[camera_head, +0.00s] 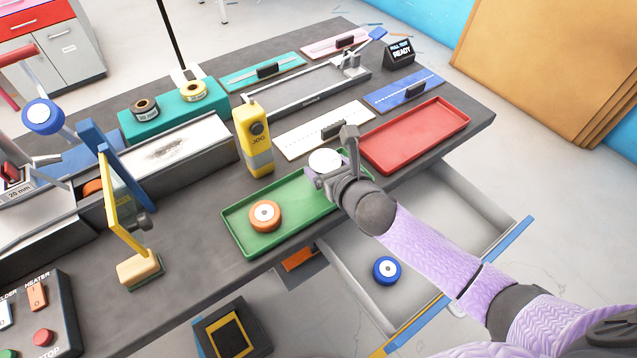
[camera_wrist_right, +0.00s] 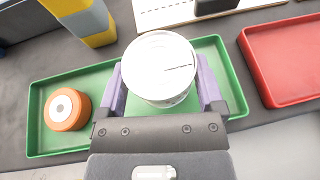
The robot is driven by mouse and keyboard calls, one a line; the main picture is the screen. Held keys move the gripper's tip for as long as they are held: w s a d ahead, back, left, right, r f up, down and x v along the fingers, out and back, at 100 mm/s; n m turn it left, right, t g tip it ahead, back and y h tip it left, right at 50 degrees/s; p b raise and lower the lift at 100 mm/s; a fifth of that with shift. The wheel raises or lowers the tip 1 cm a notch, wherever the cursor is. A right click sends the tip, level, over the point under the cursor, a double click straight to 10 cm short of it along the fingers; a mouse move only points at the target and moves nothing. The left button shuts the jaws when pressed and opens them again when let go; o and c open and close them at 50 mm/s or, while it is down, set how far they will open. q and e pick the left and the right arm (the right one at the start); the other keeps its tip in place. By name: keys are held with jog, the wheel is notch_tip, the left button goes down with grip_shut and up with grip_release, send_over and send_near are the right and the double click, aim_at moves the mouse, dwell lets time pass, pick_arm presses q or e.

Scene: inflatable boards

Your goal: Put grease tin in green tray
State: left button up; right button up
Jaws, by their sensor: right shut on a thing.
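My right gripper (camera_head: 333,171) is shut on a round white-topped tin (camera_head: 324,160). The tin also shows between the purple fingers in the right wrist view (camera_wrist_right: 160,66). It is over the right part of the green tray (camera_head: 240,240); I cannot tell whether it touches the tray floor. An orange round tin with a white centre (camera_head: 264,215) sits in the left part of the green tray. The green tray's far right part is hidden by my gripper and wrist. My left gripper is not in view.
A red tray (camera_head: 415,135) lies right of the green one. A yellow and grey device (camera_head: 254,137) stands behind the green tray. An open drawer (camera_head: 345,285) in front holds a blue round tin (camera_head: 386,269). A yellow-framed stand (camera_head: 125,215) is at left.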

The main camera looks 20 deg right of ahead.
notch_tip(320, 180, down, 4)
jog(key=shift+r+b, duration=0.15)
jog(key=shift+b, duration=0.7)
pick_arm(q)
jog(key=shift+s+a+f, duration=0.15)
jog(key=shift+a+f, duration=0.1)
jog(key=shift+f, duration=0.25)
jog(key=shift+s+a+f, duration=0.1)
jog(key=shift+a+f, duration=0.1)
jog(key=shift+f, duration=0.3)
pick_arm(e)
jog(key=o, duration=1.2)
jog(key=shift+s+r+p, duration=0.2)
jog(key=shift+r+p, duration=0.05)
jog(key=shift+p, duration=0.05)
pick_arm(q)
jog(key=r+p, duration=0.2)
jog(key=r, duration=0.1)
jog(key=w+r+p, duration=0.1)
jog(key=p, duration=0.1)
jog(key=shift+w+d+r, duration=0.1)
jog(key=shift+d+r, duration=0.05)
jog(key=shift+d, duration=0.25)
pick_arm(e)
jog(key=v, duration=1.1)
jog(key=shift+s, duration=0.25)
